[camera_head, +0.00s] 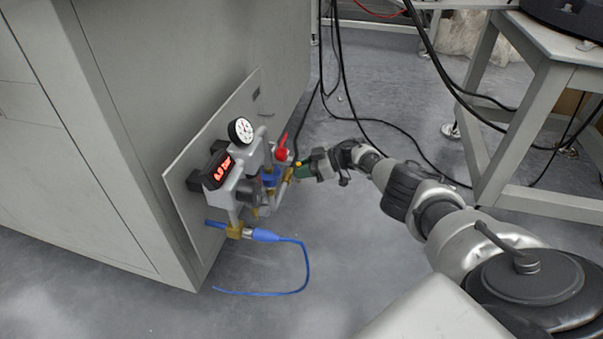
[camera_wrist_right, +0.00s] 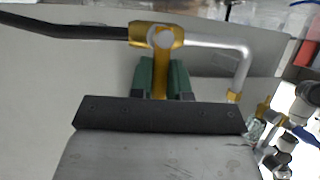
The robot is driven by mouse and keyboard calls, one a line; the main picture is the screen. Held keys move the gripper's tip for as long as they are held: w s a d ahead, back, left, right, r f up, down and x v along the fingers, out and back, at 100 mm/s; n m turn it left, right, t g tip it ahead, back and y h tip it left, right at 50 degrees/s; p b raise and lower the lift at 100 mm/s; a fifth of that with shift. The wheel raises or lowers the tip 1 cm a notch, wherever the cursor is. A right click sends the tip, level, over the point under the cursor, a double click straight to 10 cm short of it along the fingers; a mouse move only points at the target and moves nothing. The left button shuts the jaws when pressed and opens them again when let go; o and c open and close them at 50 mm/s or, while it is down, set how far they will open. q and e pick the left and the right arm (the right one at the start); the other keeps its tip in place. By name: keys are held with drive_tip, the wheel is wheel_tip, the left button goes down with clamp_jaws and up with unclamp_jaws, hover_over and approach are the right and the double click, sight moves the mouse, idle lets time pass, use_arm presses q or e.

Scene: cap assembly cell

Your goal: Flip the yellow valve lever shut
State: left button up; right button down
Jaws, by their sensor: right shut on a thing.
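The yellow valve lever (camera_wrist_right: 161,78) shows in the right wrist view, standing upright in the picture below a round grey pivot cap on a brass valve body (camera_wrist_right: 143,35). My right gripper (camera_wrist_right: 162,72) has its two green fingers on either side of the lever and is shut on it. In the head view my right gripper (camera_head: 309,168) reaches from the right to the near side of the valve panel (camera_head: 190,158); only a small yellow bit of the lever shows there, and the fingers hide the rest. My left gripper is not in view.
The panel carries a round gauge (camera_head: 241,130), a red-digit display (camera_head: 215,170) and a red handle (camera_head: 282,153) close to my gripper. A blue hose (camera_head: 305,265) lies below. Black cables (camera_head: 375,120) hang behind my arm. A grey table frame (camera_head: 520,130) stands right.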

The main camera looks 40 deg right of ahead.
drive_tip(key=shift+d, duration=0.1)
drive_tip(key=c, duration=1.1)
unclamp_jaws()
drive_tip(key=p+v, duration=0.4)
drive_tip(key=v, duration=0.6)
drive_tip(key=shift+s+d+p, duration=0.25)
drive_tip(key=shift+p, duration=0.05)
drive_tip(key=shift+s+r, duration=0.1)
